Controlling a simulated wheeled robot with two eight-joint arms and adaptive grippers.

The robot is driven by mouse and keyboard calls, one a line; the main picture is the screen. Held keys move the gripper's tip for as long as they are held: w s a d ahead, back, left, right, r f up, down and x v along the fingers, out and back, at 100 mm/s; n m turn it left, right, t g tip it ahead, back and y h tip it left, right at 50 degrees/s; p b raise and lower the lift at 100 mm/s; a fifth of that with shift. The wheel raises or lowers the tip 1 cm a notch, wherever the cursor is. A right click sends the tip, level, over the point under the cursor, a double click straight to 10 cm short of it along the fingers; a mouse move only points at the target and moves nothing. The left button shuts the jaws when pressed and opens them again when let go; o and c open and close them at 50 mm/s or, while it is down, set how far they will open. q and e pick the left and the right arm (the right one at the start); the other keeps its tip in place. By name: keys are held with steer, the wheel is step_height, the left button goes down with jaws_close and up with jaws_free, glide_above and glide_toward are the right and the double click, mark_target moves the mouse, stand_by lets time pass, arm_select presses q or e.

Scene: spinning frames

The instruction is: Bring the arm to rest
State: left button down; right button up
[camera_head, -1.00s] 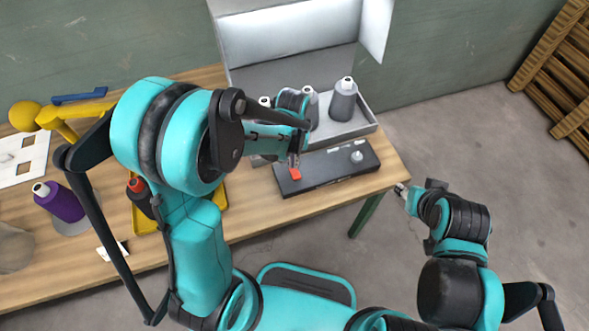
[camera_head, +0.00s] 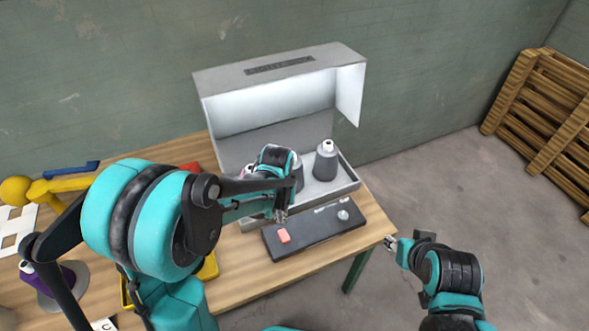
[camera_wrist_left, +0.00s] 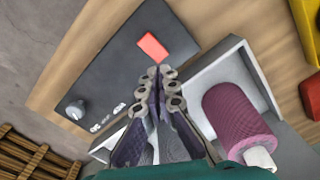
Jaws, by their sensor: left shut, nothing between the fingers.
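My left gripper (camera_head: 281,216) is shut and empty above the wooden table, just over the black control panel (camera_head: 322,230) and close to its red block-like button (camera_head: 284,236). In the left wrist view its fingertips (camera_wrist_left: 158,72) meet, just short of the red button (camera_wrist_left: 152,47) in the picture. A grey knob (camera_wrist_left: 75,109) is on the same panel. My right gripper (camera_head: 389,242) is off the table's right edge, over the floor; it is too small to tell whether it is open or shut.
A grey light box (camera_head: 285,72) stands at the back with grey bobbins (camera_head: 325,163) on its tray. A pink bobbin (camera_wrist_left: 238,112) is beside my left gripper. A yellow fixture (camera_head: 65,187) and purple bobbin (camera_head: 60,277) are at left. Wooden pallets (camera_head: 548,117) lean at right; the floor between is clear.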

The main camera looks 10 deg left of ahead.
arm_select(q)
steer(key=s+a+r+t+b, duration=0.1)
steer(key=s+a+r+t, duration=0.1)
steer(key=s+r, duration=0.3)
steer(key=s+a+r+t+b, duration=0.2)
steer(key=s+r+t, duration=0.3)
steer(key=shift+s+a+r+m, duration=0.15)
steer(key=shift+a+r+m, duration=0.2)
steer(key=shift+m, duration=0.05)
